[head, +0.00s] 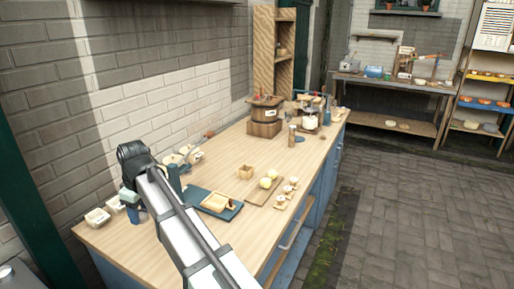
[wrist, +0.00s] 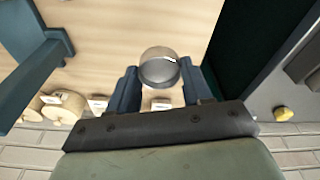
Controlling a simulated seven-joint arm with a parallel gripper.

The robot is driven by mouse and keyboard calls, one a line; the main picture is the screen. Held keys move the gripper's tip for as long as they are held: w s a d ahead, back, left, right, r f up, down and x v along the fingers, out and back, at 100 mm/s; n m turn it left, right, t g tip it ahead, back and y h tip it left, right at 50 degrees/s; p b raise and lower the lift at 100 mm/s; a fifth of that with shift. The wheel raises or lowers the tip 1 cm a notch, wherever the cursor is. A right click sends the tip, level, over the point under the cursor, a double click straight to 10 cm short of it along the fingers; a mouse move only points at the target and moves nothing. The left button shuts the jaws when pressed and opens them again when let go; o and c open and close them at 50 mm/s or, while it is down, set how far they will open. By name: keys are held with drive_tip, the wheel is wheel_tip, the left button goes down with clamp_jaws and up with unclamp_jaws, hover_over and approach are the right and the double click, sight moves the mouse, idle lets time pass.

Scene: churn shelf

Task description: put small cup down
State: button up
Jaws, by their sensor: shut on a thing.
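The small cup (wrist: 158,70) is a grey, round, metal-looking vessel in the wrist view. It sits between the two dark blue fingers of my gripper (wrist: 158,76), which is shut on it. Wooden tabletop shows behind the cup; I cannot tell whether its base touches the wood. In the head view my gripper (head: 136,210) is at the near left end of the workbench, partly hidden by my arm. The cup cannot be made out there.
The workbench (head: 215,165) holds cream tubs (head: 97,217) near the left end, a blue tray (head: 224,211) with a wooden mould, a board with yellow balls (head: 267,182) and a wooden churn (head: 265,115). Bare wood lies mid-bench. A brick wall (head: 150,100) runs behind.

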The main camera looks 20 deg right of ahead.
sight(155, 252)
drive_tip(key=s+m, duration=0.1)
drive_tip(key=s+d+m, duration=0.1)
drive_tip(key=s+d+f+m, duration=0.1)
drive_tip(key=shift+s, duration=0.4)
drive_tip(key=shift+f, duration=0.1)
drive_tip(key=shift+f, duration=4.95)
drive_tip(key=shift+f, duration=0.2)
drive_tip(key=o, duration=1)
